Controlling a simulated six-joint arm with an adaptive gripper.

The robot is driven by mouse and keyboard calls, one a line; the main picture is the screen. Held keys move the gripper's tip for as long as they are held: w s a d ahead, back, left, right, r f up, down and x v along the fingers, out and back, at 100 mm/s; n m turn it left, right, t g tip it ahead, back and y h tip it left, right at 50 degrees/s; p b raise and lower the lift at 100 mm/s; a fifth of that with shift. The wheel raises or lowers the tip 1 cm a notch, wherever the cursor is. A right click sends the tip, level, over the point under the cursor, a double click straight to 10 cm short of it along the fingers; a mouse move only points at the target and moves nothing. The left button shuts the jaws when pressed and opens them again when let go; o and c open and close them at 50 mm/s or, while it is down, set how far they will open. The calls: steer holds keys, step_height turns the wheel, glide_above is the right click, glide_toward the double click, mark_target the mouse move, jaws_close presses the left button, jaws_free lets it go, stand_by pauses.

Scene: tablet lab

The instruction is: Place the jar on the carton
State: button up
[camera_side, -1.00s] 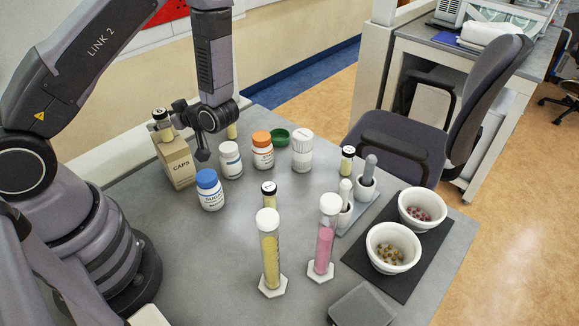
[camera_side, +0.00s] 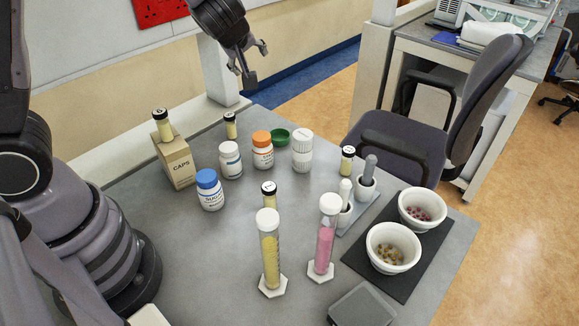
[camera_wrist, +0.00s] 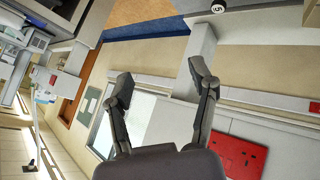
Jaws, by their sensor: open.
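The carton (camera_side: 175,163), a tan box marked CAPS, stands at the left rear of the table. A small jar (camera_side: 163,128) with a black cap and pale yellow contents stands upright on its top. Similar black-capped jars stand behind the white bottles (camera_side: 230,127), behind the yellow cylinder (camera_side: 269,192) and by the mortars (camera_side: 347,161). My gripper (camera_side: 256,65) is open and empty, high above the rear table edge, right of the carton and clear of it. Its spread fingers show in the wrist view (camera_wrist: 160,77), with nothing between them.
A blue-capped bottle (camera_side: 209,190), a white-capped bottle (camera_side: 230,160), an orange-capped bottle (camera_side: 262,150) and a white jar (camera_side: 302,150) stand mid-table. Yellow (camera_side: 269,255) and pink (camera_side: 323,245) cylinders stand in front. Two bowls (camera_side: 393,248) sit on a dark mat at right.

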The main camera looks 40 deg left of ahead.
steer(key=s+d+r+m+t+h, duration=0.1)
steer(key=s+d+r+m+h, duration=0.25)
steer(key=r+m, duration=0.2)
steer(key=s+d+r+m+t+h, duration=0.1)
steer(key=s+d+r+m+h, duration=0.25)
steer(key=r, duration=0.35)
steer(key=s+a+m+g+y, duration=0.1)
steer(key=s+a+m+g, duration=0.1)
steer(key=s, duration=0.7)
steer(key=s+a+m+g, duration=0.2)
steer(key=s+a+m, duration=0.2)
steer(key=s, duration=0.6)
steer(key=shift+s+a+f+y, duration=0.2)
steer(key=shift+a+f+y, duration=0.2)
steer(key=shift+a, duration=0.1)
